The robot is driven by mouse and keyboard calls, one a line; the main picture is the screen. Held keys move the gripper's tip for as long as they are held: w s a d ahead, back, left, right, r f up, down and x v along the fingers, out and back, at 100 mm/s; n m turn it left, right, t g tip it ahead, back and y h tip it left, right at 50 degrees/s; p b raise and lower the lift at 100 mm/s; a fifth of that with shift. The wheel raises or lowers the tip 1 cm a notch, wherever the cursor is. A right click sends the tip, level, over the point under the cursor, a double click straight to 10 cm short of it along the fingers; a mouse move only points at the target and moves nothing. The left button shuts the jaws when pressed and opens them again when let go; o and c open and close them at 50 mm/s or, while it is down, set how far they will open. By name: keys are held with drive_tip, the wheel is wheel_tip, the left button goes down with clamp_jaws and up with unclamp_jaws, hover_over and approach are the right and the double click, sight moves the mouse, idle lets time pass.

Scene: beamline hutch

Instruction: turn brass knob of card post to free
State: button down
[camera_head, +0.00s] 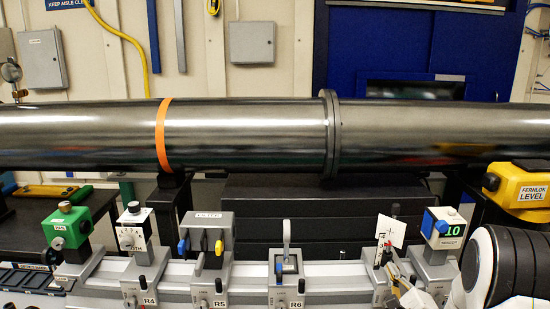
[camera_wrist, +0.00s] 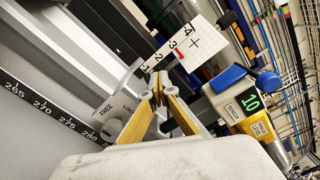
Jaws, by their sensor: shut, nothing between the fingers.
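The card post carries a white card (camera_wrist: 193,48) with a cross, the numbers 1 to 4 and a small red mark; the card (camera_head: 392,231) also shows tilted in the head view, at right of centre. A grey plate marked FREE and LOCK (camera_wrist: 112,112) lies beside my fingers in the wrist view. My gripper (camera_wrist: 158,90) has yellow fingers whose tips meet with nothing between them, close to the plate and below the card. In the head view my gripper (camera_head: 391,275) is at the foot of the card post. I cannot make out the brass knob or its setting.
A sensor block with a green 10 display (camera_head: 443,228) stands just right of the card post. A rail with a scale (camera_wrist: 50,117) runs beside my gripper. Other rail carriers stand left (camera_head: 286,262). A large steel pipe (camera_head: 250,135) crosses behind.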

drive_tip(key=shift+d+f, duration=0.4)
idle(0.9)
drive_tip(key=shift+a+f, duration=0.2)
drive_tip(key=shift+f, duration=0.05)
idle(0.9)
drive_tip(key=shift+a+r, duration=0.15)
drive_tip(key=shift+a, duration=0.2)
idle(0.6)
drive_tip(key=shift+s, duration=3)
drive_tip(key=shift+s+d+r, duration=0.5)
drive_tip(key=shift+d+r, duration=0.1)
drive_tip(key=shift+d, duration=0.05)
drive_tip(key=shift+w, duration=0.15)
drive_tip(key=w, duration=0.6)
drive_tip(key=shift+w, duration=0.35)
